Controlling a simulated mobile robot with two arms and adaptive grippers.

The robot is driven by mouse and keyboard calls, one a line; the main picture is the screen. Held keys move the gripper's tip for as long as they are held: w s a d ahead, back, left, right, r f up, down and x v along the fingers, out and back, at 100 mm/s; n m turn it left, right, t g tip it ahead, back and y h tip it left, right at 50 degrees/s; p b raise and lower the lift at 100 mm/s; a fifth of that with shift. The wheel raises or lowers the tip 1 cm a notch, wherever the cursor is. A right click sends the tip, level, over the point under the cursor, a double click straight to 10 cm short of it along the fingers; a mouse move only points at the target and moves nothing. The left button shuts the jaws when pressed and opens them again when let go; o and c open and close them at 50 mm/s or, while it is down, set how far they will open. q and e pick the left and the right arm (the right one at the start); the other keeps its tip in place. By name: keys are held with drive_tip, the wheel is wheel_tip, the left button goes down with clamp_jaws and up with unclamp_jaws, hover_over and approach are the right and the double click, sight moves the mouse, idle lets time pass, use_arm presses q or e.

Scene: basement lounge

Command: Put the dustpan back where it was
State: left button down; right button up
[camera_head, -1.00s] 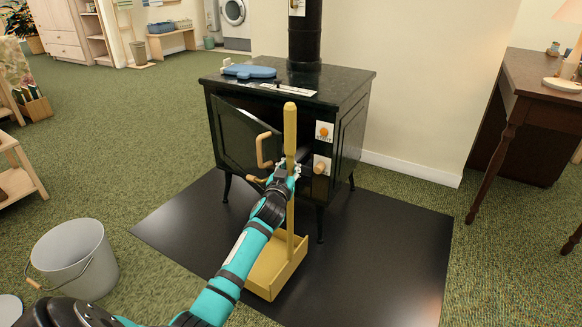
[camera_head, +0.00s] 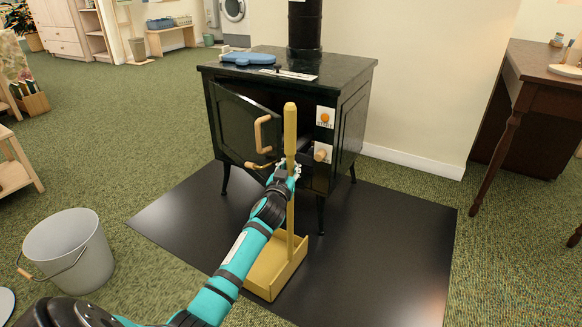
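The yellow long-handled dustpan (camera_head: 275,268) is upright in front of the black stove, its pan low over the black floor mat (camera_head: 380,255). I cannot tell whether the pan touches the mat. My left gripper (camera_head: 287,172) is around the middle of the dustpan's handle and appears shut on it. The gripper hides part of the handle. My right gripper is not in view.
The black stove (camera_head: 350,125) stands on the mat behind the dustpan, its door (camera_head: 235,125) ajar. A grey bucket (camera_head: 70,250) stands on the green carpet at left. A dark wooden desk (camera_head: 535,85) is at right. Carpet between bucket and mat is clear.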

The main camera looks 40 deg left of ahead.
use_arm(q)
drive_tip(key=shift+f+b, duration=0.4)
drive_tip(key=shift+b, duration=0.05)
idle(0.5)
drive_tip(key=c, duration=1.4)
unclamp_jaws()
